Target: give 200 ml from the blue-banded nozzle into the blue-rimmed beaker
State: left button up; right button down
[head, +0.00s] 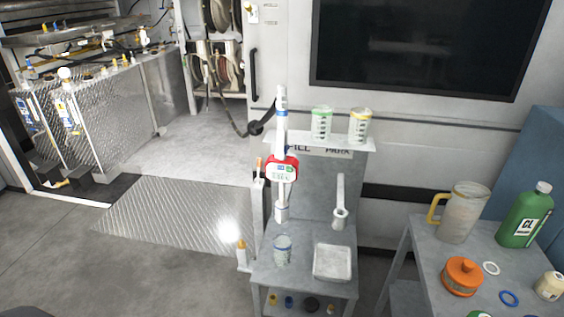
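The blue-banded nozzle (281,125) stands upright at the grey fill stand, a white tube with a blue band near its top. A red meter body (282,169) with a small display sits on it; the digits are too small to read. Its lower end is at a white holder (281,212). The blue-rimmed beaker (282,251) stands upright on the stand's worktop, below and apart from the nozzle. It is clear and looks empty, though its inside is hard to judge. Neither of my grippers is in view.
Green-rimmed (321,124) and yellow-rimmed (360,127) beakers stand on the upper shelf (300,140). A square pale tray (333,262) lies right of the blue-rimmed beaker. The right table holds a jug (463,212), green bottle (524,215) and orange container (462,276). Floor at left is clear.

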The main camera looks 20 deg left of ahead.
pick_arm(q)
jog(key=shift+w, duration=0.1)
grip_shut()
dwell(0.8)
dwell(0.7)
